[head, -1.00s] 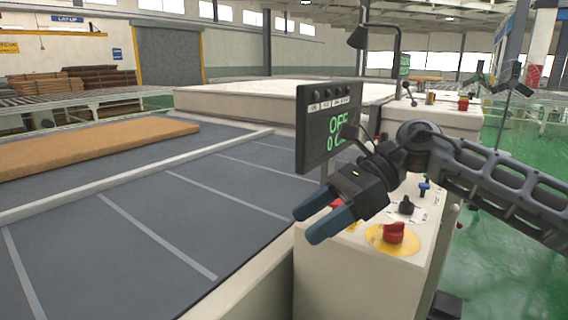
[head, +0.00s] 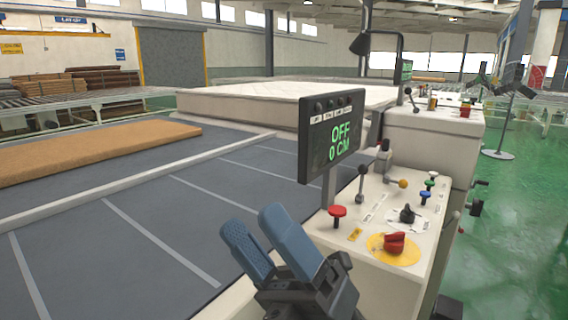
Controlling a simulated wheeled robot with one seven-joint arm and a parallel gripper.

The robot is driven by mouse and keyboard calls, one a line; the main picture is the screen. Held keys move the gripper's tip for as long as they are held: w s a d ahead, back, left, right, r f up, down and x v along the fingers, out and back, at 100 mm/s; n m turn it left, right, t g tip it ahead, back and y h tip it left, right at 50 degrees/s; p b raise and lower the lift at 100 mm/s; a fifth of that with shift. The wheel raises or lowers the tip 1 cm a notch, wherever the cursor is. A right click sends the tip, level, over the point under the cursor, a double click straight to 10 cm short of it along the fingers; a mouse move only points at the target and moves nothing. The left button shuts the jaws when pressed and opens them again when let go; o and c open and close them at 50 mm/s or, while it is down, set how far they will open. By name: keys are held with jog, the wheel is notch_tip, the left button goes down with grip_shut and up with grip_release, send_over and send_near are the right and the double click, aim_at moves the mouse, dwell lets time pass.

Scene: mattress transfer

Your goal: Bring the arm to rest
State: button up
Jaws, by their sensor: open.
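My gripper (head: 262,234) is low in the middle of the head view, its two blue fingers pointing up and to the left. The fingers are apart with nothing between them. It is in front of the near left side of the control console (head: 338,249) and appears clear of the controls. The rest of my arm is out of view below the frame.
The console carries a red mushroom button (head: 337,212), levers, a red rotary switch (head: 394,242) and a display (head: 331,137) reading OFF, 0 CM. A brown slab (head: 95,150) lies on the grey table (head: 150,230). A white mattress (head: 265,100) lies beyond. Green floor (head: 510,230) is open at right.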

jog(key=s+d+f+m+t+h+p, duration=0.1)
jog(key=s+d+f+m+t+h, duration=0.55)
jog(key=m+h, duration=0.8)
jog(key=s+d+f+m+t+h+p, duration=0.1)
jog(key=s+d+f+m+t+h, duration=0.6)
jog(key=m+h, duration=0.7)
jog(key=s+d+f+m+g, duration=0.3)
jog(key=s+d+m, duration=0.1)
jog(key=s, duration=0.4)
jog(key=s+d+f+m+g, duration=0.3)
jog(key=s+d, duration=0.3)
jog(key=s, duration=0.3)
jog(key=shift+s+d+m+g+y+p, duration=0.15)
jog(key=shift+m+g+y+p, duration=0.2)
jog(key=shift+g+y, duration=0.15)
